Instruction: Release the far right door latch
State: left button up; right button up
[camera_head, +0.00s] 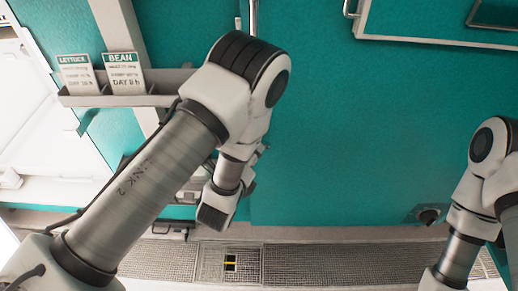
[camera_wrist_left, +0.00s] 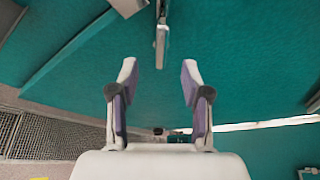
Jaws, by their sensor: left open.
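My left gripper (camera_wrist_left: 160,74) is open and empty in the left wrist view, with its two purple-padded fingers apart. A narrow grey metal piece (camera_wrist_left: 161,38), like a handle or latch, hangs in front of a teal panel beyond the fingertips, roughly centred between them and apart from them. I cannot tell if it is the far right door latch. In the head view my left arm crosses the teal door (camera_head: 345,140), and its gripper fingers cannot be made out. A vertical metal bar (camera_head: 253,16) shows at the top edge. My right gripper is outside the view.
A grey rack (camera_head: 130,100) holds a lettuce card (camera_head: 76,73) and a bean card (camera_head: 124,73) at the left. An open white chamber (camera_head: 45,130) is at far left. A metal grating (camera_head: 330,264) runs along the bottom. Another handle (camera_head: 350,10) is at the upper right.

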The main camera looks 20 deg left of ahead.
pick_arm(q)
jog(key=x, duration=0.6)
jog(key=shift+w+p, duration=0.25)
jog(key=shift+p, duration=0.15)
grip_shut()
